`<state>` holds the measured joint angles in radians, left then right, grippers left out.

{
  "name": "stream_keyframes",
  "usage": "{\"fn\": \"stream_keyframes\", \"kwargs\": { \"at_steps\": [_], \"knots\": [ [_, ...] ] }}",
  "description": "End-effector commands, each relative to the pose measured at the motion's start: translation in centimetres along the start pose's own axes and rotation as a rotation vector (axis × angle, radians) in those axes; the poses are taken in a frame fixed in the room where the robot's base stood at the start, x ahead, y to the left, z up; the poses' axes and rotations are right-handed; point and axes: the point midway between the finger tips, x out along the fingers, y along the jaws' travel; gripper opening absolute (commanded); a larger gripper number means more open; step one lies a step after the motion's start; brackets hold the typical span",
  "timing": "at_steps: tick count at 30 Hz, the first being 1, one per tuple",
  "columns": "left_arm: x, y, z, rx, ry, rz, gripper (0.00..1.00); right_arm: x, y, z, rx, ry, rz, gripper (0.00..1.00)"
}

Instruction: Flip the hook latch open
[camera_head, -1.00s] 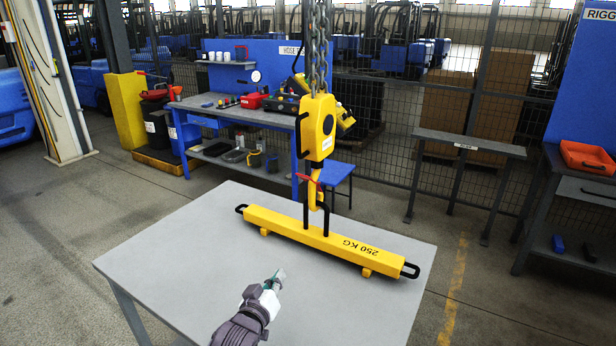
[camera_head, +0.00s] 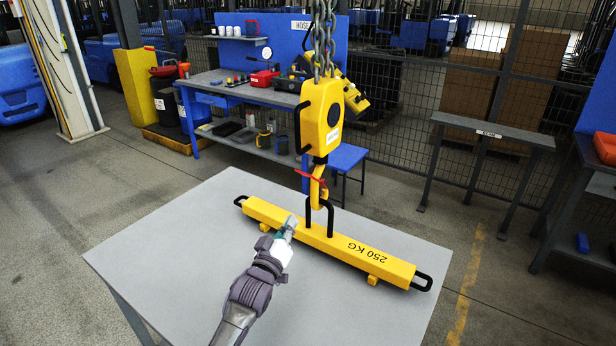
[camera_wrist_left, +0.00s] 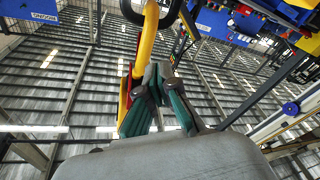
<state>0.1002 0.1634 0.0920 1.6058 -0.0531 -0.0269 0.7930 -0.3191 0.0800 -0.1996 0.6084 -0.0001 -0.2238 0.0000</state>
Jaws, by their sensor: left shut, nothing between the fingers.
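A yellow hoist block (camera_head: 321,118) hangs on chains above the table. Its yellow hook (camera_head: 317,190) passes through the black lifting loop (camera_head: 330,215) of a yellow 250 KG bar (camera_head: 345,246). A red latch (camera_head: 309,178) sits at the hook's upper part. My left gripper (camera_head: 291,222) is shut and empty, in front of the bar and a little lower left of the hook. In the left wrist view the gripper's fingertips (camera_wrist_left: 158,72) meet beside the yellow hook (camera_wrist_left: 143,45), with the red latch (camera_wrist_left: 124,98) just left of the fingers. Contact cannot be told.
The grey table (camera_head: 170,240) is clear on its left side. A blue workbench (camera_head: 235,88) with tools stands behind, with a blue stool (camera_head: 345,157) beside it. A grey rack (camera_head: 490,124) stands at the right.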

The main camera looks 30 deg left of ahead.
Motion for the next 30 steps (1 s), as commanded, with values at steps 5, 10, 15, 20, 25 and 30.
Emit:
{"fn": "stream_keyframes", "kwargs": {
  "at_steps": [5,10,15,20,25,30],
  "knots": [
    [1.0,0.9,-0.9,0.001,0.002,0.002,0.00,-0.5,0.5,-2.1,-0.001,0.030,0.006,0.71],
    [2.8,2.2,-2.2,0.000,0.002,0.002,0.00,-1.2,0.7,-3.5,-0.001,0.054,0.008,0.71],
    [4.4,3.3,-3.4,0.000,0.002,0.001,0.00,-1.8,0.7,-3.1,-0.001,0.047,0.008,0.71],
    [5.5,4.1,-4.1,0.000,0.001,0.001,0.00,-2.3,0.5,-2.3,-0.001,0.034,0.006,0.71],
    [6.0,4.4,-4.4,0.000,-0.001,0.000,0.00,-2.5,0.4,-1.9,-0.001,0.028,0.005,0.71],
    [6.0,4.4,-4.4,0.000,-0.001,0.000,0.00,-2.5,0.4,-2.0,-0.001,0.028,0.004,0.71]
  ]
}}
